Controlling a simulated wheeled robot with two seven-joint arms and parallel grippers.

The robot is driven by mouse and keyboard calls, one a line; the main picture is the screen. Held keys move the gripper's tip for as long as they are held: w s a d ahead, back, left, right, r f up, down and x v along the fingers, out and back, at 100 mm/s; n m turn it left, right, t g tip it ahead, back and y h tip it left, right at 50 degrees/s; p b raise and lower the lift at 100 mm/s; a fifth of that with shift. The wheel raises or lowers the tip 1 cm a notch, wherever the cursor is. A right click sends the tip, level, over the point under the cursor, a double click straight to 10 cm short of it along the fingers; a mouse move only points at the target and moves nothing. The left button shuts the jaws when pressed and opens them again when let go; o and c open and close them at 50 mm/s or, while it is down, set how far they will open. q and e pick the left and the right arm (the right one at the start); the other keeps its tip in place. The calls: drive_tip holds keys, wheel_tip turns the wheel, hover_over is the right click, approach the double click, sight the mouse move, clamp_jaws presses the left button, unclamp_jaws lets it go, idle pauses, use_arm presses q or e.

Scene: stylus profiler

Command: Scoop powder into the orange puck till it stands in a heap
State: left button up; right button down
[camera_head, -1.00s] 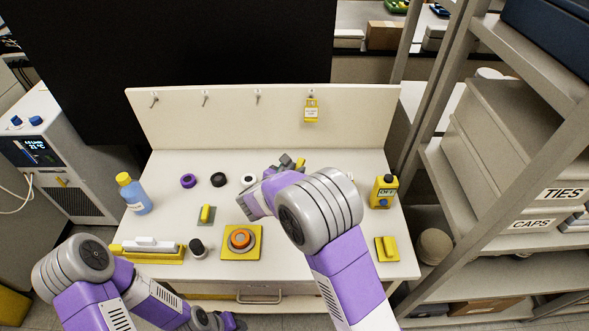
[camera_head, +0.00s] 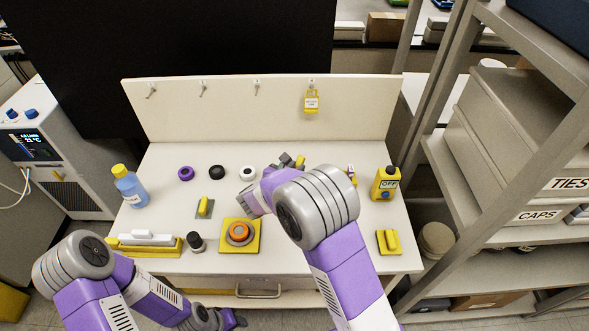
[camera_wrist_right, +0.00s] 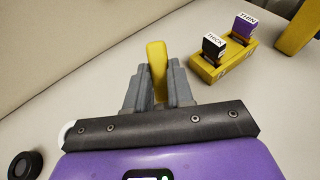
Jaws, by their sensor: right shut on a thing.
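The orange puck (camera_head: 239,233) sits on a square yellow plate (camera_head: 226,245) near the front middle of the bench. My right gripper (camera_head: 288,164) is behind it and to the right, partly hidden by its own arm. It is shut on an upright yellow piece (camera_head: 300,161), which stands between the fingers in the right wrist view (camera_wrist_right: 157,62). I cannot tell whether this piece is a scoop's handle. No powder can be made out in the puck. My left gripper (camera_head: 237,320) is low at the front edge, too small and dark to read.
Purple (camera_head: 186,174), black (camera_head: 217,172) and white (camera_head: 247,173) rings lie at the back. A blue bottle (camera_head: 131,188) and yellow tray (camera_head: 172,250) are left. A THICK/THIN block holder (camera_wrist_right: 208,68), an OFF box (camera_head: 385,184) and a yellow block (camera_head: 388,241) are right.

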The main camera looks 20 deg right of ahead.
drive_tip(key=shift+r+p, duration=2.45)
drive_tip(key=shift+r, duration=0.8)
drive_tip(key=shift+f, duration=0.1)
